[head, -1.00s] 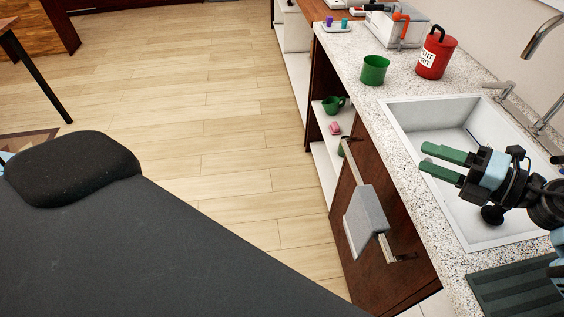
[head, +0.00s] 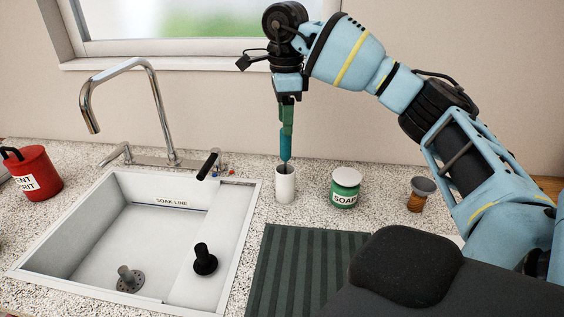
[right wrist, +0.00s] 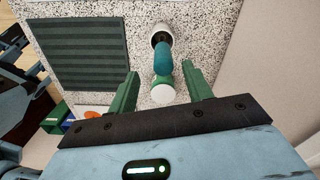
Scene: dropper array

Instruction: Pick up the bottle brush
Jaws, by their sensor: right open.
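The bottle brush stands upright in a white cup (head: 286,185) behind the mat, and its teal handle (head: 286,147) sticks up from it. Its bristle end is hidden inside the cup. My right gripper (head: 287,128) points down over the handle, its fingers seen edge-on. In the right wrist view the brush handle (right wrist: 163,58) lies between the two spread fingers (right wrist: 160,70), with a gap on both sides. The gripper is open and holds nothing. My left gripper is not in view.
A dark ribbed mat (head: 305,270) lies in front. The wall is behind.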

